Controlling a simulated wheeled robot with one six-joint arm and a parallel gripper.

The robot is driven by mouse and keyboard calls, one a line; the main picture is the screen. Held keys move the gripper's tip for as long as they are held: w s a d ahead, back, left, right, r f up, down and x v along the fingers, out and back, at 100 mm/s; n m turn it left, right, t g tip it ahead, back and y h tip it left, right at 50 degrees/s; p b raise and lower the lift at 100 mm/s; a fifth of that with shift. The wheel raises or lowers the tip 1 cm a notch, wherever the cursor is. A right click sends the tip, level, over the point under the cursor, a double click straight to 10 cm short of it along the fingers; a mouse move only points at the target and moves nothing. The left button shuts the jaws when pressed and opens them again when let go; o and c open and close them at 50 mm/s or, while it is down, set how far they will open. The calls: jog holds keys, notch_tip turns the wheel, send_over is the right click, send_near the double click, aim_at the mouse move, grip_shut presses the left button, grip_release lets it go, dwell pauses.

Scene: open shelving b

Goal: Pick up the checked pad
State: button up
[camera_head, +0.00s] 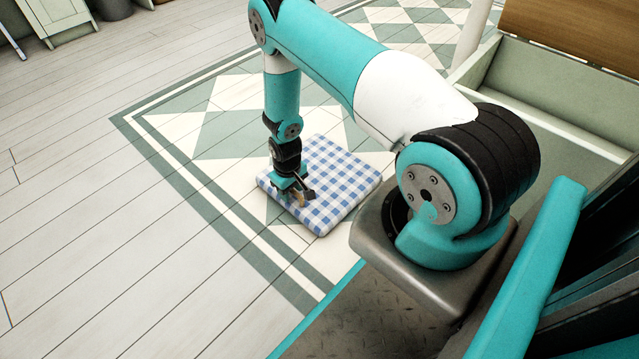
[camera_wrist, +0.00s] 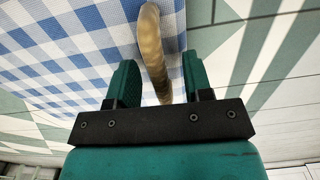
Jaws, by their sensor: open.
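The blue-and-white checked pad (camera_head: 335,180) lies flat on the patterned floor in the head view. In the wrist view the pad (camera_wrist: 60,50) fills the upper left. A tan curved strip, like a handle or loop (camera_wrist: 151,45), stands at the pad's edge and passes between my fingers. My gripper (camera_head: 296,194) points down at the pad's near left side. In the wrist view my gripper (camera_wrist: 158,80) is open, with one green finger on each side of the tan strip. I cannot tell whether either finger touches it.
A pale green open bin or bench (camera_head: 550,95) with a wooden lid (camera_head: 580,30) stands at the upper right. A pale cabinet (camera_head: 60,18) is at the far upper left. The plank floor (camera_head: 110,230) left of the pad is clear.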

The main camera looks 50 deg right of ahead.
jog(key=shift+r, duration=0.1)
jog(key=shift+c, duration=0.2)
grip_shut()
